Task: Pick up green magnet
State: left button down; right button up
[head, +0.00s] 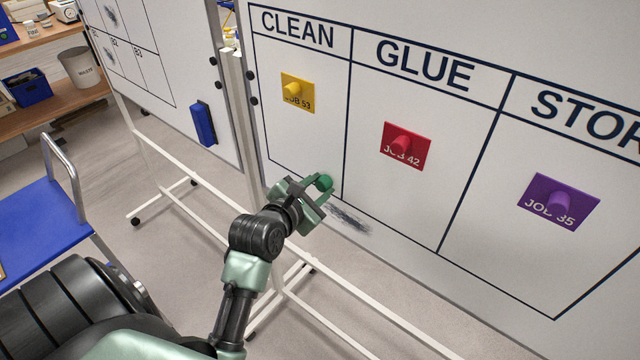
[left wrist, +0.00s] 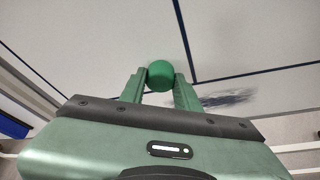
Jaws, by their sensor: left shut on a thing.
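The green magnet (left wrist: 160,74) is a small round knob, seen between the fingertips of my left gripper (left wrist: 160,86) in the left wrist view. In the head view the green magnet (head: 323,182) shows at the lower part of the whiteboard's CLEAN column. My left gripper (head: 318,190) is shut on it, close in front of the board. I cannot tell whether the magnet touches the board. My right gripper is not in view.
The whiteboard (head: 470,180) has CLEAN, GLUE and STORE columns. A yellow card (head: 297,98), a red card (head: 388,155) and a purple card (head: 540,212) hang there under magnets. A dark smudge (head: 348,218) is below the gripper. A blue cart (head: 40,225) stands left.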

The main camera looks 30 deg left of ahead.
pick_arm(q)
notch_tip(320, 180, up, 7)
jog(key=p, duration=0.8)
jog(key=shift+s, duration=0.1)
jog(key=s+a, duration=0.1)
jog(key=s, duration=1.8)
jog(key=shift+s+a+f+p, duration=0.25)
jog(key=shift+s+p, duration=0.05)
